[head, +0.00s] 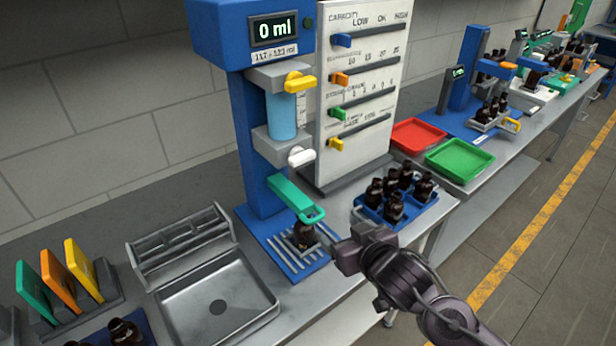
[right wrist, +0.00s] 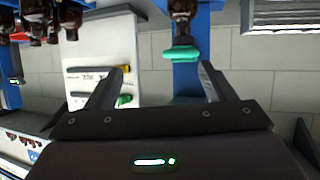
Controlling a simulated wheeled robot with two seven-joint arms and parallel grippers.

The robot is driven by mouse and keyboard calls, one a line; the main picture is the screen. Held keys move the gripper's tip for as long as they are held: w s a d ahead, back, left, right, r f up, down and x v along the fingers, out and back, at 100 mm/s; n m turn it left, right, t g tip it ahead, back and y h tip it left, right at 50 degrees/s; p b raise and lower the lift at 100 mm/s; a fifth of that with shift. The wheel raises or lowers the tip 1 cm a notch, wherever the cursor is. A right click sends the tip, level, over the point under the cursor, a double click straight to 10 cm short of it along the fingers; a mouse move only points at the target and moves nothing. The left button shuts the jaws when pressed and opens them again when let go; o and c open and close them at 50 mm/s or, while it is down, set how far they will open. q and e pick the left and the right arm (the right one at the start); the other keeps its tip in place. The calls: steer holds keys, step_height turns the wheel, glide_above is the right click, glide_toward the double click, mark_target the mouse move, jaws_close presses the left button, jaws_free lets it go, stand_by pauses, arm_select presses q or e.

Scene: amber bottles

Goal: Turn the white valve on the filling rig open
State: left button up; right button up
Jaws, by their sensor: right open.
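The blue filling rig (head: 247,130) stands on the bench with a display reading 0 ml. Its white valve (head: 301,157) sits on the grey block below the clear column of blue liquid (head: 283,118). A yellow valve (head: 299,81) is above it. An amber bottle (head: 304,235) stands on the rig's slatted base, under the teal arm (head: 290,195). My right gripper (head: 338,244) is open and empty, just right of that bottle and below the white valve. The right wrist view shows its two fingers apart, with the teal arm (right wrist: 182,54) beyond them. My left gripper is out of view.
A blue rack (head: 372,213) of several amber bottles stands close right of my gripper. A white slider board (head: 352,150) rises behind.

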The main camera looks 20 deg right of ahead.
mark_target(305, 160)
steer(key=w+a+r+n+t+y, duration=0.1)
steer(key=w+r+t+y, duration=0.15)
steer(key=r, duration=0.25)
steer(key=w+a+r+n+t+y, duration=0.1)
steer(key=w+r+n+t+y, duration=0.15)
steer(key=r, duration=0.35)
steer(key=shift+m+g, duration=0.45)
steer(key=shift+g, duration=0.05)
steer(key=p+x, duration=0.2)
steer(key=x, duration=0.4)
steer(key=shift+s+r, duration=0.1)
steer(key=shift+w+a+f+p, duration=0.25)
steer(key=shift+w+p, duration=0.1)
steer(key=shift+w, duration=0.1)
steer(key=c, duration=1)
